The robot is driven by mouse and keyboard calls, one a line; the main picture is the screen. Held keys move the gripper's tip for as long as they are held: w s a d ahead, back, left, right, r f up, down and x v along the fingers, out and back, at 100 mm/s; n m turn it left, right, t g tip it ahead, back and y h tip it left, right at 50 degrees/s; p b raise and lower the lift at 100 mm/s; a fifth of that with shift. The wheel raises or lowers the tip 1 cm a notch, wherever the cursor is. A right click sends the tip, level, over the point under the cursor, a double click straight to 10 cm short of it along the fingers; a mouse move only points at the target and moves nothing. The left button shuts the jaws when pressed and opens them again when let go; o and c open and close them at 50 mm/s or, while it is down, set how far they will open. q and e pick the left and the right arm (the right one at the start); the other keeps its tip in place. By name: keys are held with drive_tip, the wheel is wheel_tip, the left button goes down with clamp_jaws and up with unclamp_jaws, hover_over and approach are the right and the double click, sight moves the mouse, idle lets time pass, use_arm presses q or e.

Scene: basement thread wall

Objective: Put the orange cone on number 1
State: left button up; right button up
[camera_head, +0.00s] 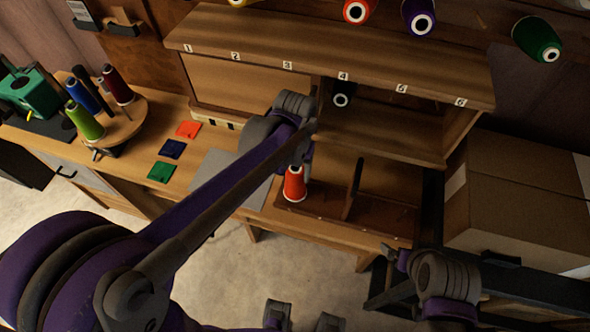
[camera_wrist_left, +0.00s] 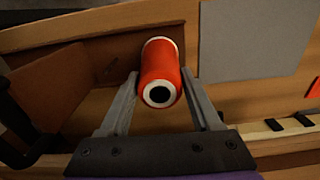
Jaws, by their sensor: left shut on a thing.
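The orange cone (camera_head: 294,185) is at the front of the wooden bench, by the low wooden tray, below the shelf. My left gripper (camera_head: 300,165) is above it, its fingers mostly hidden by the wrist. In the left wrist view, the two fingers (camera_wrist_left: 160,100) are shut on the orange cone (camera_wrist_left: 161,65), one on each side. I cannot tell whether its base touches the bench. The number 1 label (camera_head: 188,47) is at the left end of the upper shelf's front edge. My right arm shows at lower right; its fingers are not clear.
The numbered shelf (camera_head: 330,45) stands at the back with thread cones above it. A black cone (camera_head: 343,92) is under the shelf. A round stand (camera_head: 110,128) with several cones and coloured squares (camera_head: 172,149) are at left. A cardboard box (camera_head: 520,200) is at right.

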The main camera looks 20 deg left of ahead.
use_arm(q)
drive_tip(key=shift+f, duration=0.1)
drive_tip(key=shift+f, duration=0.3)
drive_tip(key=o, duration=1.3)
drive_tip(key=shift+r, duration=0.1)
drive_tip(key=shift+o, duration=0.2)
wheel_tip(320, 180, up, 11)
